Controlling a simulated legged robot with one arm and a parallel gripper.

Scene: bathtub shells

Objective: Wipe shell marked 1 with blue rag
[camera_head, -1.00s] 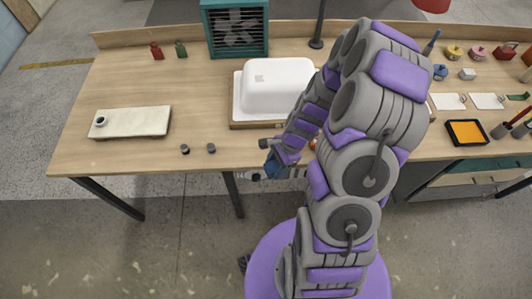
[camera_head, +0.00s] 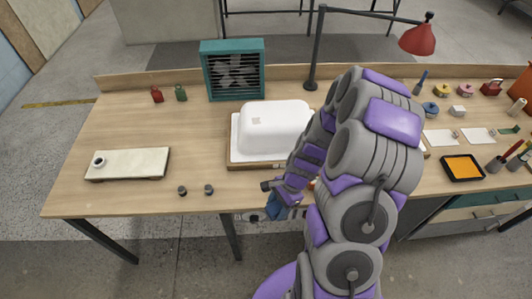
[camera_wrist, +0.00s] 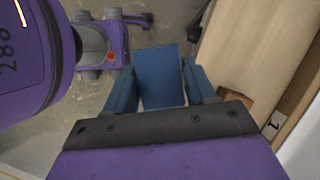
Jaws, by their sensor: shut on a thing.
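A white bathtub shell (camera_head: 275,125) lies upside down on a wooden-edged base (camera_head: 238,162) near the middle of the bench. In the wrist view, a tag marked 1 (camera_wrist: 274,124) shows on its base edge at the right. My gripper (camera_head: 278,200) is low in front of the bench's front edge, apart from the shell. It is shut on the blue rag (camera_wrist: 160,75), which hangs between the blue fingers in the wrist view. In the head view, the rag shows as a small blue patch below the gripper, and my arm covers part of the shell's right side.
A pale slab (camera_head: 130,163) with a small cup lies at the left. Two dark knobs (camera_head: 182,190) sit near the front edge. A teal fan (camera_head: 233,70) and a red lamp (camera_head: 417,39) stand behind. An orange tray (camera_head: 462,167) is at the right. The left bench top is mostly clear.

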